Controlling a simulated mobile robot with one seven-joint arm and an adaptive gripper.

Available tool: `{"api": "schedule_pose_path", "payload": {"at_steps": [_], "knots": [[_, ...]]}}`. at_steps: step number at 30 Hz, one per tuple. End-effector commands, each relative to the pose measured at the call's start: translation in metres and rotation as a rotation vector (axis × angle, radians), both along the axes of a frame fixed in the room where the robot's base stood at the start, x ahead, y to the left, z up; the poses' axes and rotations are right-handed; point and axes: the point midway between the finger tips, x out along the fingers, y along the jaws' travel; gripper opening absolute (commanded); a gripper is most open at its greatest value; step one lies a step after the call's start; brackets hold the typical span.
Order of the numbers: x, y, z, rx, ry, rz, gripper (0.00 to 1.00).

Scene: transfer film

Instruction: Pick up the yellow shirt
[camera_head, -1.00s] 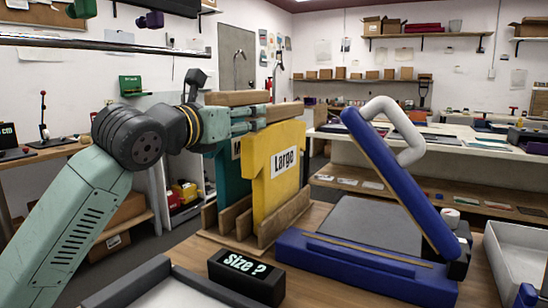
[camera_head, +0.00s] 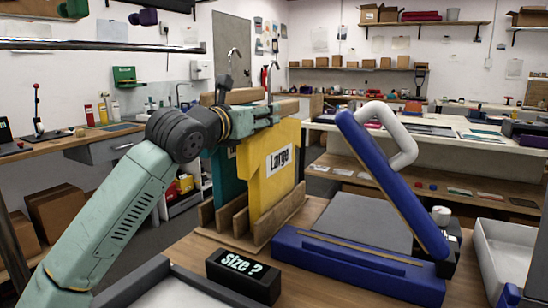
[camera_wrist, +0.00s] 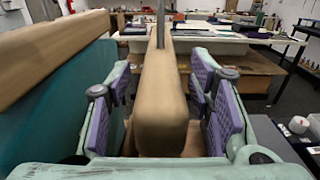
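The yellow shirt (camera_head: 272,190), with a "Large" label, hangs upright from a wooden hanger bar (camera_head: 287,107) in a wooden rack (camera_head: 283,222). My gripper (camera_head: 264,117) is at the top of this shirt, at the hanger bar. In the wrist view, the wooden bar (camera_wrist: 162,105) stands between the two purple-padded fingers of my gripper (camera_wrist: 160,85). Gaps show on both sides of the bar, so the gripper is open around it and not closed on it. The yellow cloth is hidden in the wrist view.
A teal shirt (camera_head: 229,178) hangs just left of the yellow one; its wooden bar (camera_wrist: 50,50) is close by in the wrist view. A blue press (camera_head: 360,262) with raised lid stands right. A black "size ?" block (camera_head: 243,276) is in front. A white tray (camera_head: 497,262) lies far right.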

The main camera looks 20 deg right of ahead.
Motion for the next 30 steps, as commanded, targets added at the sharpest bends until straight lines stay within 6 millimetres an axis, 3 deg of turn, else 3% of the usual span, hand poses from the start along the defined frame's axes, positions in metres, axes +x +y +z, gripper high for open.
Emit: {"api": "schedule_pose_path", "payload": {"at_steps": [20,30], "knots": [[-0.0003,0.0003,0.0004,0.0,0.0,0.0,0.01],[-0.0004,0.0004,0.0004,0.0,0.0,0.0,0.0]]}}
